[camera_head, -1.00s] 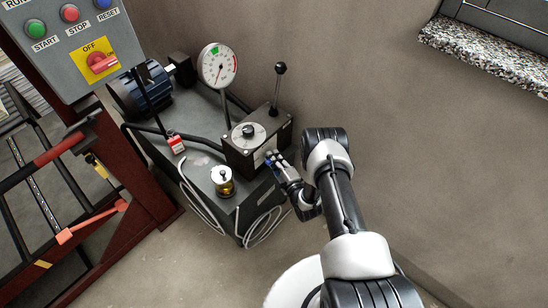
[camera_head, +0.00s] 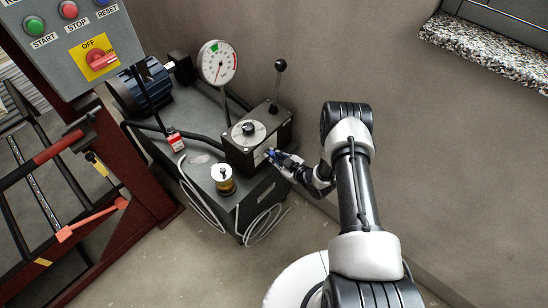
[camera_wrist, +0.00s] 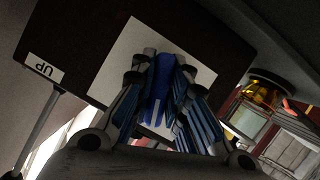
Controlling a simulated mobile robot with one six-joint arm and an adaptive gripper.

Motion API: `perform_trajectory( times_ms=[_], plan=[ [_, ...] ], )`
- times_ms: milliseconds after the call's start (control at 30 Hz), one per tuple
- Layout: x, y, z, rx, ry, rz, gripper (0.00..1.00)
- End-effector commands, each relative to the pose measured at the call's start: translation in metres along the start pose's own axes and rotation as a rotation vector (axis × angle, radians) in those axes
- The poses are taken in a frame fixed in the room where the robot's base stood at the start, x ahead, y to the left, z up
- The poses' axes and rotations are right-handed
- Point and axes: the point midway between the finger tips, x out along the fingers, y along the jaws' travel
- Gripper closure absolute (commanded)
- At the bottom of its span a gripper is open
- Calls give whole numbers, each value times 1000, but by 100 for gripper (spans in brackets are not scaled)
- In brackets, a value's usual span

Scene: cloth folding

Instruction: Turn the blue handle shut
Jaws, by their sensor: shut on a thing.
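The blue handle (camera_wrist: 160,85) sits in front of a pale square plate (camera_wrist: 118,67) on a dark valve block, in the wrist view. My gripper (camera_wrist: 162,100) has its fingers on both sides of the handle and is shut on it. In the head view my gripper (camera_head: 276,157) is at the front face of the dark valve block (camera_head: 240,158). The handle is mostly hidden by the fingers there, so its exact angle is hard to tell.
A black-knobbed lever (camera_head: 279,85) and a pressure gauge (camera_head: 217,63) stand up from the unit. A brass-coloured cap (camera_head: 223,182), a red padlock-like tag (camera_head: 176,142) and loose pale hoses (camera_head: 262,224) are close by. A control panel (camera_head: 75,50) is at upper left.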

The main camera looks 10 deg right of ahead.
Motion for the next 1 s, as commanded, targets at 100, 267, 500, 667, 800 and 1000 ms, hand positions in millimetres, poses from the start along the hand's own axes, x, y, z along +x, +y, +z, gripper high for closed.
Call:
perform_trajectory(
  times_ms=[100, 267, 500, 667, 800, 1000],
  plan=[
    [0, 0, 2, 87, 0, -36, 100],
    [0, 0, 1, 191, 0, -78, 100],
    [0, 0, 1, 294, 0, -121, 100],
    [0, 0, 0, 328, 0, -135, 100],
    [0, 0, 0, 340, 0, -141, 100],
    [0, 0, 0, 342, 1, -142, 100]
  ],
)
